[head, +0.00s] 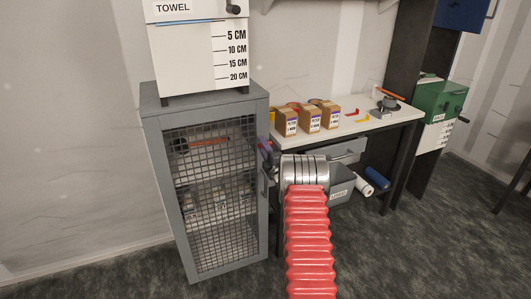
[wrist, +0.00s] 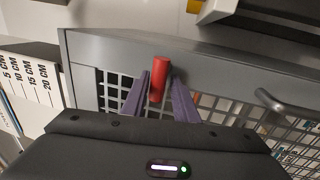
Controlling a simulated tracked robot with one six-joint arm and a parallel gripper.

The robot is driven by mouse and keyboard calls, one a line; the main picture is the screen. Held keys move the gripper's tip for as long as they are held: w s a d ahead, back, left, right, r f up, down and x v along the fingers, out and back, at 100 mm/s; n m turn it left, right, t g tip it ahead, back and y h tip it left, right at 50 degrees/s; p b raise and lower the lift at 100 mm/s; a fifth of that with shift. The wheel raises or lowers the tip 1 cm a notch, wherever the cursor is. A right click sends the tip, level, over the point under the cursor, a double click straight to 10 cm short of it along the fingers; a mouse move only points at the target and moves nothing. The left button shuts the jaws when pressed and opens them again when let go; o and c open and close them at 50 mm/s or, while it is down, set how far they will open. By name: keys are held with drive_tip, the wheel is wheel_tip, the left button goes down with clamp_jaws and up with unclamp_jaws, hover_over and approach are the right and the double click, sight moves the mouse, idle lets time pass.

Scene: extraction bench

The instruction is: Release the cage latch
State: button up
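The cage (head: 258,230) is a grey cabinet with a mesh door at the left of the head view. In the wrist view, a red cylinder that looks like the latch (wrist: 160,75) stands out near the cage's grey frame (wrist: 105,52). My gripper (wrist: 160,82) has two purple fingers, one on each side of the red cylinder. Narrow gaps show beside it, so the fingers look open around it. In the head view, only a bit of my gripper (head: 265,148) shows by the cage's right edge; my arm hides the rest. The latch is not visible there.
A grey door handle (wrist: 284,107) sits to the right of the latch in the wrist view. A white box with a centimetre scale (head: 185,60) stands on the cage. A white bench (head: 375,125) with several cartons (head: 310,120) is to the right.

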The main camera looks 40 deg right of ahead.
drive_tip(key=v, duration=1.3)
drive_tip(key=shift+s, duration=0.3)
drive_tip(key=shift+a+f, duration=0.1)
drive_tip(key=shift+f, duration=0.05)
